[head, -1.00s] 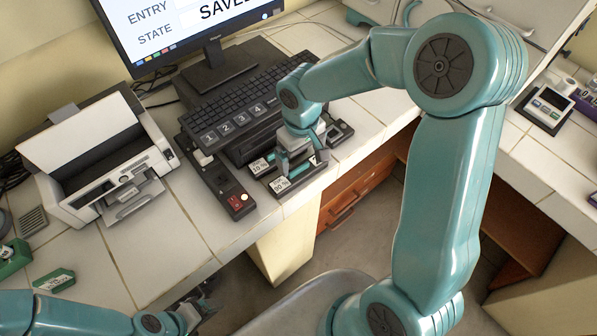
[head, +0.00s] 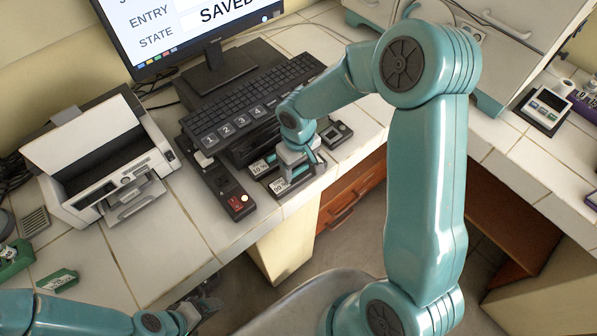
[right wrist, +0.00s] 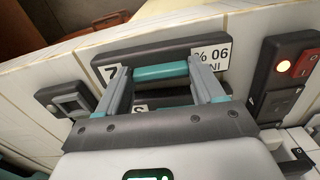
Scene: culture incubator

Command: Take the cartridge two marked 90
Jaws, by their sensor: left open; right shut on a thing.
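The cartridge marked 90 (head: 279,187) sits at the front of the dark unit below the keyboard. In the right wrist view its dark front (right wrist: 150,50) carries an upside-down white label with 90 % and a teal bar handle (right wrist: 160,71). My right gripper (head: 296,172) is shut on this handle, with one finger at each end of the bar (right wrist: 162,88). Another cartridge marked 10 % (head: 259,168) lies just behind it. My left gripper (head: 203,306) is open and empty, low in front of the counter edge.
A switch panel with a red switch (head: 236,203) stands left of the cartridges. A small grey device (head: 336,134) is on their right. The keyboard (head: 235,100) and monitor (head: 195,30) are behind; a printer (head: 105,160) stands left. Floor space is open before the counter.

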